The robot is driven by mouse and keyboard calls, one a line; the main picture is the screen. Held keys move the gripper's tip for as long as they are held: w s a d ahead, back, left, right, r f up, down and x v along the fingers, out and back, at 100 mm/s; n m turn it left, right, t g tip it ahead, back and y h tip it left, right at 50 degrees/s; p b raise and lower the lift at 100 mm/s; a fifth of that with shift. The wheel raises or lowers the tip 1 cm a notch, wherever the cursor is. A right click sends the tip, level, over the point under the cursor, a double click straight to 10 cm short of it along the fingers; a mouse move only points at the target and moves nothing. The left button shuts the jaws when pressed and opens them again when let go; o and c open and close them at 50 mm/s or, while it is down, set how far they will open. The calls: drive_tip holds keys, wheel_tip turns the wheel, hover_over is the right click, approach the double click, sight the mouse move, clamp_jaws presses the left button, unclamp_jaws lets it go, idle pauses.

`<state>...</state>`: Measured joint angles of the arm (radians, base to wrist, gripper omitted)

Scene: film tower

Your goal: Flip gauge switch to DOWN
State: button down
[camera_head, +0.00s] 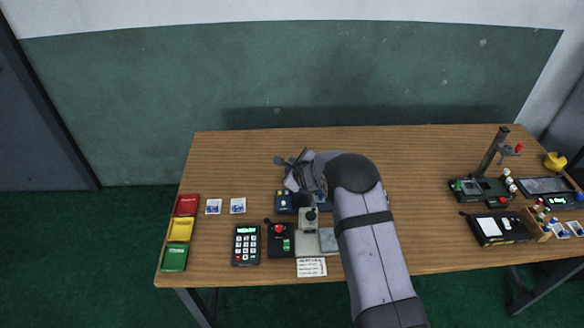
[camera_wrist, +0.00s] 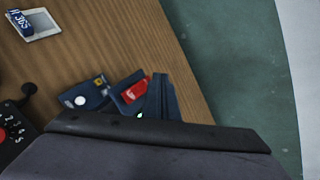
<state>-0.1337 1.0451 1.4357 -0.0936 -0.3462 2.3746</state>
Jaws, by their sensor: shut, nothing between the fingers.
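A small dark blue unit (camera_head: 283,202) with pale and yellow spots on its face stands near the middle of the table, just below my gripper in the head view. In the wrist view, blue parts with a round white spot (camera_wrist: 82,101) and a red label (camera_wrist: 135,91) show beyond the wrist. I cannot tell for sure which part is the gauge switch, nor its position. My gripper (camera_head: 286,163) is shut and empty, above the table behind the blue unit. My forearm hides what lies right of it.
A keypad (camera_head: 246,245) and a black box with a red knob (camera_head: 280,240) stand in front. A stand (camera_head: 490,160) and several small items fill the right end. The back left of the table is clear.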

drive_tip(key=shift+f, duration=0.15)
idle(0.6)
drive_tip(key=shift+f+b, duration=0.3)
drive_tip(key=shift+b, duration=0.2)
drive_tip(key=shift+w+f+b, duration=0.15)
drive_tip(key=shift+f+b, duration=0.35)
drive_tip(key=shift+f, duration=0.05)
idle(0.7)
drive_tip(key=shift+r, duration=0.25)
drive_tip(key=shift+r+p, duration=0.7)
drive_tip(key=shift+r, duration=0.1)
drive_tip(key=shift+r, duration=0.1)
drive_tip(key=shift+s+r+p, duration=0.2)
drive_tip(key=shift+r+p, duration=0.4)
drive_tip(key=shift+r, duration=0.2)
drive_tip(key=shift+s+r+p, duration=0.25)
drive_tip(key=shift+r+p, duration=0.3)
drive_tip(key=shift+r, duration=0.2)
drive_tip(key=shift+s+r+p, duration=0.2)
drive_tip(key=shift+r+p, duration=0.4)
drive_tip(key=shift+r, duration=0.2)
